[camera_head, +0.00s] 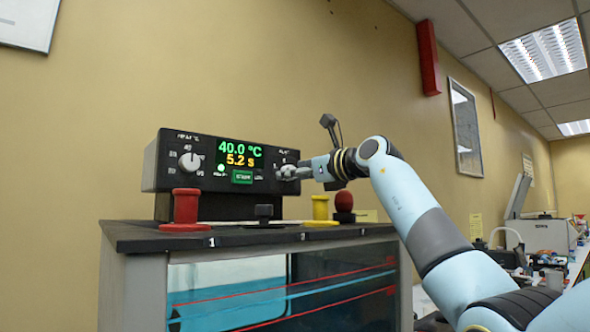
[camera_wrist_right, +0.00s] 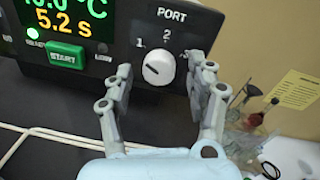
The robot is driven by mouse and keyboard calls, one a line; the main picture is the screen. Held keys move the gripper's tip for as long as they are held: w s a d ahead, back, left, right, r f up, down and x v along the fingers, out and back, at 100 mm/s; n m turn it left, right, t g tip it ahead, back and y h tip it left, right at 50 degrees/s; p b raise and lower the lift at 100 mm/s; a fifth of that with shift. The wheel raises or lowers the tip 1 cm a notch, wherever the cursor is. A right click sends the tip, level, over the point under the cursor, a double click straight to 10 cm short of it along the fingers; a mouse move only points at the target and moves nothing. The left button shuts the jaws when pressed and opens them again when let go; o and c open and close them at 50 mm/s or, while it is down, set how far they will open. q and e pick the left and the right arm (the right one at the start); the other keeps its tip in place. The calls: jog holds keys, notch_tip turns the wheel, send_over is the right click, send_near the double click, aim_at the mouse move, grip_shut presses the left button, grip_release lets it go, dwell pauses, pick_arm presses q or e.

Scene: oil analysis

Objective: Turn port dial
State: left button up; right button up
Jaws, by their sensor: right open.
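The white port dial (camera_wrist_right: 158,68) sits under the word PORT on the black control box (camera_head: 160,160), with marks 1 and 2 around it. I cannot clearly tell which mark its pointer line faces. My right gripper (camera_wrist_right: 164,76) is open, with one finger on each side of the dial in the wrist view. I cannot tell whether either finger touches it. In the head view my right gripper (camera_head: 291,172) covers most of the dial. The lit display (camera_head: 240,153) reads 40.0 °C and 5.2 s. My left gripper is not in view.
A second white dial (camera_head: 189,161) is on the box's left side, and a green START button (camera_head: 242,177) is between the dials.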

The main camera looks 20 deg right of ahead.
jog(key=shift+w+a, duration=0.15)
jog(key=shift+w, duration=0.1)
jog(key=c, duration=1.1)
jog(key=shift+c, duration=0.2)
